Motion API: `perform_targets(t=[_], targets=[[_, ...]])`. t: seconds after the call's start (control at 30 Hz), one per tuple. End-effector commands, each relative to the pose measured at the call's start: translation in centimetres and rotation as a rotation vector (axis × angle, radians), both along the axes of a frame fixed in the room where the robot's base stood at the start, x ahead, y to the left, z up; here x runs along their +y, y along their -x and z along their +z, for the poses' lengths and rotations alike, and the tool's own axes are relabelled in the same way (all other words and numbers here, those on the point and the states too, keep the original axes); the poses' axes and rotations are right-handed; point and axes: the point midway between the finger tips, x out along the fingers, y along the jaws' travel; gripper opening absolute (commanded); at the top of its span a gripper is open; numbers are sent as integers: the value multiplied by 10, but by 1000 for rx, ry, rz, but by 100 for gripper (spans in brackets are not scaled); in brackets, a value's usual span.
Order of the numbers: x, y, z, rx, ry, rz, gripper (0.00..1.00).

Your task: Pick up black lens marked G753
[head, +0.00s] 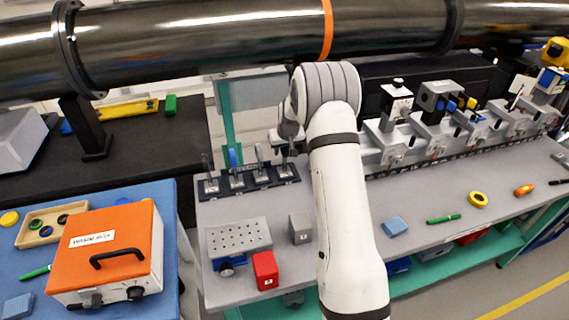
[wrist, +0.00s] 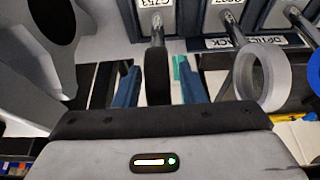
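The black lens (wrist: 157,75) shows edge-on in the wrist view, on a post below a label reading G753 (wrist: 152,4). My gripper (wrist: 158,84) is open, with one blue finger on each side of the lens. Gaps show between the lens and both fingers. In the head view my gripper (head: 289,132) is at the right end of the dark lens rack (head: 250,184), partly hidden by my arm. The black lens is hard to make out there.
A pale ring-shaped lens (wrist: 262,77) and a blue lens (wrist: 314,76) stand to the right in the wrist view. Optical mounts (head: 430,120) line a rail right of my arm. A grey perforated block (head: 238,238) and a red block (head: 265,270) lie in front of the rack.

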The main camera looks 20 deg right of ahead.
Motion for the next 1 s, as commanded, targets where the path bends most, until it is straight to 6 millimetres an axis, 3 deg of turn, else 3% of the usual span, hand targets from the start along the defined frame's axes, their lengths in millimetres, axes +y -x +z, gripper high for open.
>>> perform_targets(t=[0.43,1.0], targets=[[0,0,0,0,0,0,0],[0,0,1,-1,0,0,0]])
